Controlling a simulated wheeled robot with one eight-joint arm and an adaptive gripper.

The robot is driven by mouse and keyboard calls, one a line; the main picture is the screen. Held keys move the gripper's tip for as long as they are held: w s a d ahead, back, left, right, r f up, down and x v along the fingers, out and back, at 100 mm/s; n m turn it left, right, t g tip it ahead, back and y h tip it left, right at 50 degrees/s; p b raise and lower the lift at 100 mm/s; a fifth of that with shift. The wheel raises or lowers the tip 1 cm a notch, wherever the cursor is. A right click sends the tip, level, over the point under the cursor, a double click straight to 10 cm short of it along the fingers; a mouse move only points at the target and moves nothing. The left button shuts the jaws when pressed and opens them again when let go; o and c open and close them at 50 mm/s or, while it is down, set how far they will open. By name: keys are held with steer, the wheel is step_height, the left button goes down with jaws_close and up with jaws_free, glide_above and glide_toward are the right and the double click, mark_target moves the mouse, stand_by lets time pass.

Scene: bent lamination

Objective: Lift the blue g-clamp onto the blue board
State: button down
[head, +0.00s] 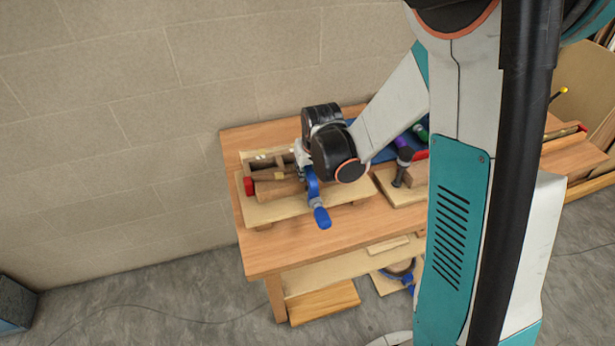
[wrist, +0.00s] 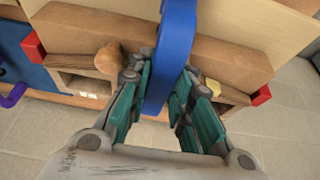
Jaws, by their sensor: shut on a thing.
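The blue g-clamp (head: 313,184) is at the left part of the workbench in the head view, with its blue handle end hanging toward the front. In the wrist view its blue frame (wrist: 172,60) runs between the teal finger pads. My gripper (wrist: 157,95) is shut on it. In the head view my gripper is mostly hidden behind the wrist joint. The blue board (head: 383,155) lies on the bench to the right, partly hidden by my arm. Part of it also shows at the left edge of the wrist view (wrist: 22,52).
A wooden form (head: 275,188) with red end pieces sits on a light board (head: 262,212) right under the clamp. A purple-handled clamp (head: 403,154) and a green-handled one (head: 420,131) stand to the right. A wall is close behind the bench (head: 285,245).

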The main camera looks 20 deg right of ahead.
steer(key=shift+r, duration=0.15)
step_height(320, 180, up, 29)
steer(key=p, duration=1.1)
stand_by(0.6)
stand_by(0.4)
